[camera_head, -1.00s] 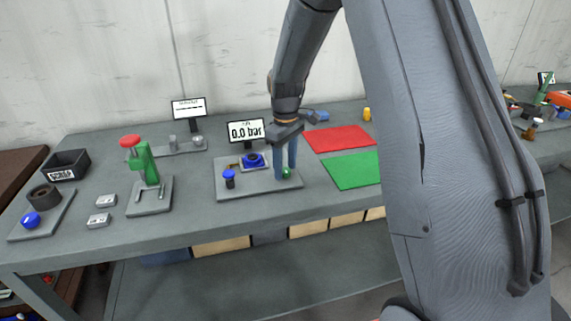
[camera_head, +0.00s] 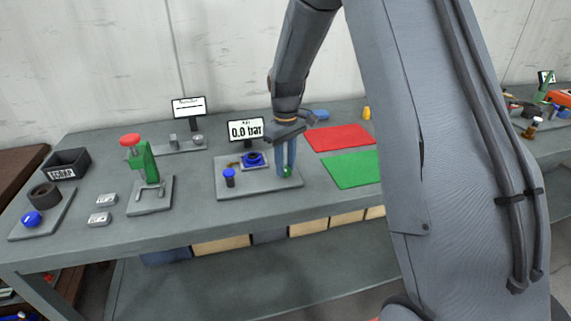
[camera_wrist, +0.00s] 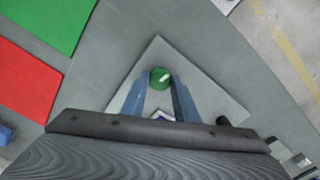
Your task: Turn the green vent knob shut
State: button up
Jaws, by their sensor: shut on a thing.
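The green vent knob (camera_wrist: 160,77) sits near a corner of the grey base plate (camera_wrist: 205,92). In the wrist view its top shows a white mark, and my gripper's two blue fingers (camera_wrist: 158,90) reach down on either side of it. In the head view my gripper (camera_head: 287,172) points straight down at the right part of the plate, shut on the knob. Only a little of the knob (camera_head: 287,171) shows there between the fingers. The display (camera_head: 246,130) behind the plate reads 0.0 bar.
A blue-capped post (camera_head: 229,177) and a blue ring-shaped part (camera_head: 254,159) stand on the same plate, left of my gripper. Red (camera_head: 338,138) and green (camera_head: 352,169) mats lie to the right. A green press with a red knob (camera_head: 131,140) stands to the left.

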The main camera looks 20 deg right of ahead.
jog(key=m, duration=0.8)
jog(key=shift+p, duration=0.3)
jog(key=m, duration=0.4)
jog(key=shift+r, duration=0.1)
jog(key=shift+w+m, duration=0.1)
jog(key=shift+m, duration=1.8)
jog(key=o, duration=1.1)
jog(key=shift+c, duration=0.2)
